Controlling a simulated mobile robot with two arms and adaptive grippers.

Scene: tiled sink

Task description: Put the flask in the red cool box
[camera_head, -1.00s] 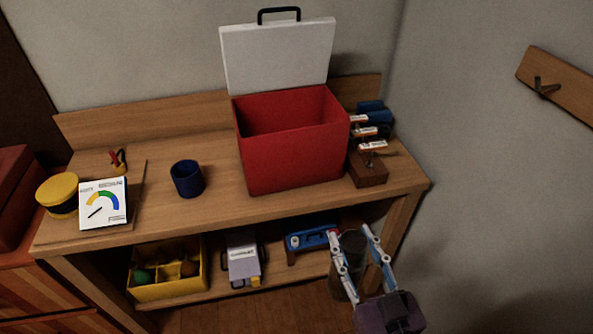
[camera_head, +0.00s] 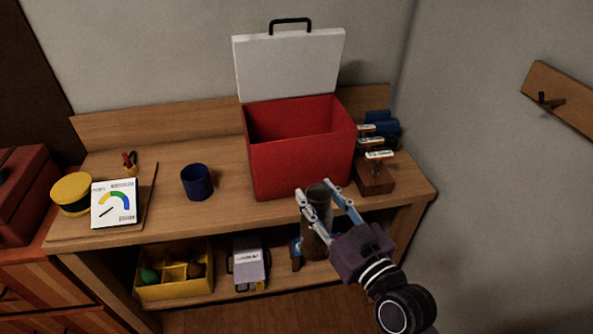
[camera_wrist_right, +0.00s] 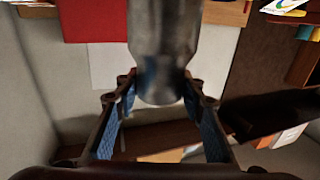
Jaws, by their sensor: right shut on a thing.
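The flask (camera_head: 317,232) is a dark grey-brown cylinder, roughly upright, between the fingers of my right gripper (camera_head: 316,189). The gripper is shut on it, in front of the bench edge and below the cool box. In the right wrist view the flask (camera_wrist_right: 163,45) shows as a blurred metallic body between the blue-padded fingers. The red cool box (camera_head: 300,165) stands on the bench top with its white lid (camera_head: 290,65) raised at the back. Its opening faces up, and its floor is not clearly visible. My left gripper is not in view.
A wooden block with blue-handled stamps (camera_head: 376,178) stands right of the box. A dark blue cup (camera_head: 197,183), a yellow-topped tin (camera_head: 72,192) and a white gauge card (camera_head: 114,204) are to the left. The lower shelf holds a yellow crate (camera_head: 175,291). The bench front between cup and box is clear.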

